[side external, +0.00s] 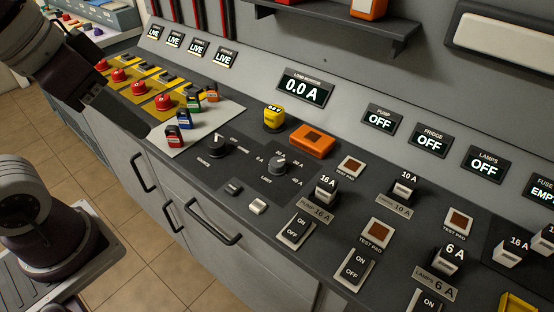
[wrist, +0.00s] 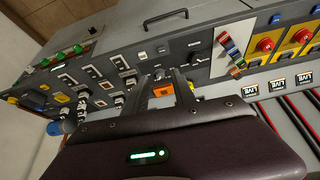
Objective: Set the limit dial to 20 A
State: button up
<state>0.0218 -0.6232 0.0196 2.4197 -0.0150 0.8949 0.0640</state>
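The limit dial (side external: 277,162) is a round dark grey knob on the sloping dark panel, above the word LIMIT. Small current labels surround it, and its exact pointer setting is too small to read. My gripper (side external: 148,130) is at the upper left in the side view, above the panel's left part and well apart from the dial. In the wrist view, my gripper (wrist: 165,88) shows two fingers apart, with an orange device visible beyond the gap. The load monitor (side external: 305,87) reads 0.0 A.
A similar source dial (side external: 215,145) sits left of the limit dial. A yellow knob-like item (side external: 274,117) and an orange device (side external: 312,140) stand behind it. Fuse blocks, including a 16 A block (side external: 326,190), rise to its right. A shelf (side external: 335,27) overhangs the back.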

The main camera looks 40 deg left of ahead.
jog(key=o, duration=0.5)
jog(key=w, duration=0.3)
jog(key=w+m+g, duration=0.1)
jog(key=w, duration=0.3)
jog(key=w+d+m+g, duration=0.1)
jog(key=w, duration=0.2)
jog(key=shift+w+d+f+h, duration=0.1)
jog(key=shift+w+f+h, duration=0.15)
jog(key=shift+f+h, duration=0.1)
jog(key=m+g+y, duration=0.1)
jog(key=m+g, duration=0.2)
jog(key=m, duration=0.2)
send_over(276, 162)
jog(key=f, duration=1.7)
jog(key=shift+s+f, duration=0.25)
jog(key=shift+f, duration=0.15)
jog(key=shift+m, duration=0.3)
jog(key=f, duration=0.8)
jog(key=shift+w+f, duration=0.25)
jog(key=shift+w, duration=0.05)
grip_shut()
